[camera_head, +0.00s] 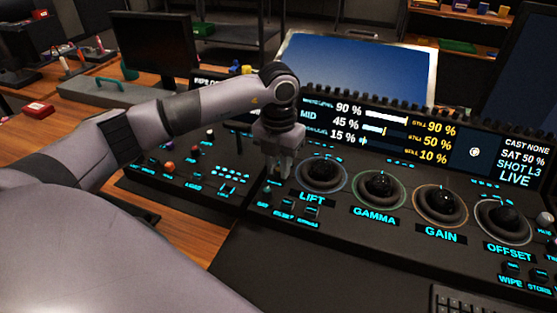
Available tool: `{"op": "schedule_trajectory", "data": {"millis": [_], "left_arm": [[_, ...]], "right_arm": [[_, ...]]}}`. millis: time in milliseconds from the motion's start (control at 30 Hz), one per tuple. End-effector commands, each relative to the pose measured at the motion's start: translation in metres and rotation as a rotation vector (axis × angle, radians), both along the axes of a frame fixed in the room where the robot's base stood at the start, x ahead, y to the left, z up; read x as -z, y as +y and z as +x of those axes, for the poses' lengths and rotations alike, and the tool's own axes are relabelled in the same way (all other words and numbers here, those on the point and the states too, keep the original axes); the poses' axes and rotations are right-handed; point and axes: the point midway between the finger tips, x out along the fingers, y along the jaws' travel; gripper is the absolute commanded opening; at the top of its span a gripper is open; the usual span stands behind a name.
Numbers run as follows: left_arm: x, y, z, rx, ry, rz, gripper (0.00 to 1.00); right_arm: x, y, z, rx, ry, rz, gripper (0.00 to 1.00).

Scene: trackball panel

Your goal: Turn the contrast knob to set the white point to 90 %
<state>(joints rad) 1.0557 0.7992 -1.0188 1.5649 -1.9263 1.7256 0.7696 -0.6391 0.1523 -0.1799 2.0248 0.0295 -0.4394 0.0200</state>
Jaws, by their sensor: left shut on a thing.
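My left gripper (279,172) reaches down onto the black panel left of the LIFT trackball. It is shut on a small knob, taken to be the contrast knob; the fingers hide the knob, and its label is not readable. The panel display (385,130) shows white figures 90 %, MID 45 % and 15 %. Beside them stand yellow figures 90 %, 50 % and 10 %. The top row reads 90 % in both columns; its small white label is hard to read. My right gripper is not in view.
Trackballs LIFT (324,173), GAMMA (379,188), GAIN (440,205) and OFFSET (503,220) run rightward from my gripper. A side panel with small knobs and lit keys (185,175) lies left. A keyboard (465,301) sits at the lower right. A blue screen (360,70) stands behind.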

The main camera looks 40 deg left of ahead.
Motion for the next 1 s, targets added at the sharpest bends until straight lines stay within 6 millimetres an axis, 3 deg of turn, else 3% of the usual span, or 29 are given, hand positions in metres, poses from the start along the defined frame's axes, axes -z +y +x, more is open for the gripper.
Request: {"op": "schedule_trajectory", "data": {"millis": [500, 1000], "left_arm": [[-0.003, 0.000, 0.001, -0.439, -0.003, -0.002, 0.00], [-0.002, 0.000, 0.001, -0.610, -0.005, -0.001, 0.00]], "right_arm": [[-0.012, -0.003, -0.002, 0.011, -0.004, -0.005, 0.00], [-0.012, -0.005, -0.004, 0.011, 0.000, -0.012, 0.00]]}}
